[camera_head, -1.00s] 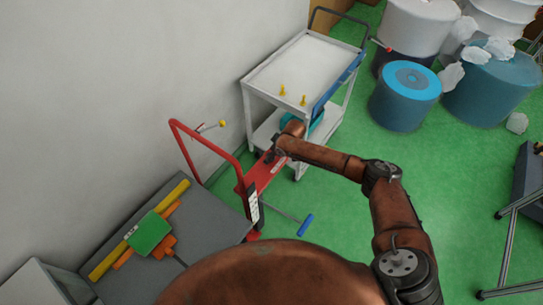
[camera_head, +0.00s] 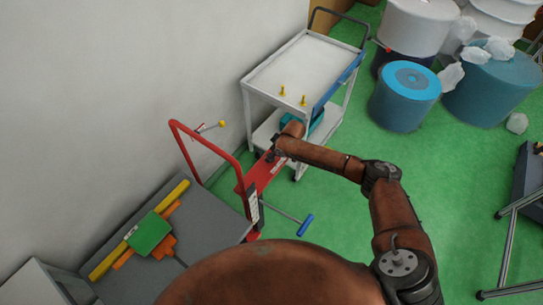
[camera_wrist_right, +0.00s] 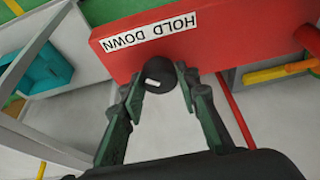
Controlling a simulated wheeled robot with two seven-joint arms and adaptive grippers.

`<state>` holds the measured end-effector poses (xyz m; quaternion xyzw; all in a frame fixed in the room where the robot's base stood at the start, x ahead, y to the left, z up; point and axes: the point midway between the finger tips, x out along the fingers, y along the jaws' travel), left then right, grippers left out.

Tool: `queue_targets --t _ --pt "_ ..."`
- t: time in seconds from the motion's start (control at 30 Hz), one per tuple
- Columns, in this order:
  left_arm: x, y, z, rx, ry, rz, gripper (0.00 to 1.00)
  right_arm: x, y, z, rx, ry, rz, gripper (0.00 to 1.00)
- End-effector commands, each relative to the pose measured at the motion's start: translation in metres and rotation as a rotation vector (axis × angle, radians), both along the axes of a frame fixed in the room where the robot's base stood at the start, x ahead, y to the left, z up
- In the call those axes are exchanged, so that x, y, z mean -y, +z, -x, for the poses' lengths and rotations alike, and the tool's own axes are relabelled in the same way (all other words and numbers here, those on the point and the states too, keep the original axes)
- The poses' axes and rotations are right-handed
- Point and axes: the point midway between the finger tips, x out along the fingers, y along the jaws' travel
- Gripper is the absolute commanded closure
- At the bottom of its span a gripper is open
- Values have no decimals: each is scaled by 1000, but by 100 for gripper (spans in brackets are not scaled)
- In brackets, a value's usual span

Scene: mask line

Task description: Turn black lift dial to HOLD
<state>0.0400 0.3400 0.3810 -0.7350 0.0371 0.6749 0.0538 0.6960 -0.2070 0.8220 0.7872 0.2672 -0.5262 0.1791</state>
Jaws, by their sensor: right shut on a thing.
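The black lift dial (camera_wrist_right: 160,88) sits on the red panel (camera_wrist_right: 225,40) in the right wrist view. It carries a short white mark on its face. A white label (camera_wrist_right: 150,33) above it reads HOLD and DOWN, upside down in this view. I cannot tell for sure which word the mark points to. My right gripper (camera_wrist_right: 158,76) is shut on the dial, with a green finger on either side. In the head view my right gripper (camera_head: 274,155) is at the red lift (camera_head: 258,178), and the dial is hidden there. My left gripper is not in view.
A white cart (camera_head: 300,70) with two yellow pegs stands just behind the lift. A red tube frame (camera_head: 180,150) rises to the left. A grey table (camera_head: 205,225) holds a green block. A blue-handled rod (camera_head: 305,225) sticks out at the front.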

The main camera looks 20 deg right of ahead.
Motion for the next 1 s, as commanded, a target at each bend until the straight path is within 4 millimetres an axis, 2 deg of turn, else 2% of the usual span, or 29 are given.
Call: queue_targets --t 0.17,0.37,0.7,1.0 --pt "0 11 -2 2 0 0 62 -2 2 1 -2 -46 -2 95" --pt "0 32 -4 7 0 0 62 -4 3 3 -5 -168 -5 95" --pt "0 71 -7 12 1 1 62 -6 3 4 -6 -482 -4 95" --pt "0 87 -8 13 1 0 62 -8 0 3 -6 -768 -4 95"
